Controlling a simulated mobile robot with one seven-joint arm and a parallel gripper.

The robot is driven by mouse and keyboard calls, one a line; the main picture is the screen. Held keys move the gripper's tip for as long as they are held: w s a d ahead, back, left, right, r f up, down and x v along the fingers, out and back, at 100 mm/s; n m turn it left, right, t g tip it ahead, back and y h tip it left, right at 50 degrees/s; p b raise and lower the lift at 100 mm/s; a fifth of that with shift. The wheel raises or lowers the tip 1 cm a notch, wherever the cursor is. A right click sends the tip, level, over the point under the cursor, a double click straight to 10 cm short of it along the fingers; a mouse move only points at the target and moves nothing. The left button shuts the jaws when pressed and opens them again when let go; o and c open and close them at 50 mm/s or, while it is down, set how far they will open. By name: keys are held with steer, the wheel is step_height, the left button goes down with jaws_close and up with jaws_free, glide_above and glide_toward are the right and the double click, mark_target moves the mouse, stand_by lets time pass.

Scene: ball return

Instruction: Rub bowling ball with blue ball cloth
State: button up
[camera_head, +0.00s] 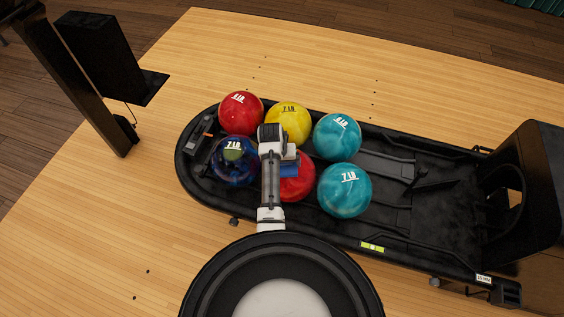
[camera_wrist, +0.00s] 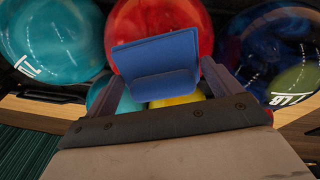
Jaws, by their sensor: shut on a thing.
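My gripper (camera_wrist: 164,80) is shut on a folded blue ball cloth (camera_wrist: 155,55), which stands out between the two fingers. In the wrist view the cloth overlaps a red bowling ball (camera_wrist: 160,18); I cannot tell whether they touch. In the head view the cloth (camera_head: 289,170) shows as a small blue patch beside my wrist, over the near red ball (camera_head: 298,187). My arm hides part of that ball. A dark blue swirled ball (camera_head: 232,168) lies just left of it and a teal ball (camera_head: 344,190) just right.
The balls sit in a black ball return (camera_head: 400,225). Behind are another red ball (camera_head: 241,114), a yellow ball (camera_head: 289,118) and another teal ball (camera_head: 337,136). The tray's right part is empty before a black hood (camera_head: 540,180). A black post (camera_head: 80,80) stands at left.

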steer(key=shift+f, duration=0.2)
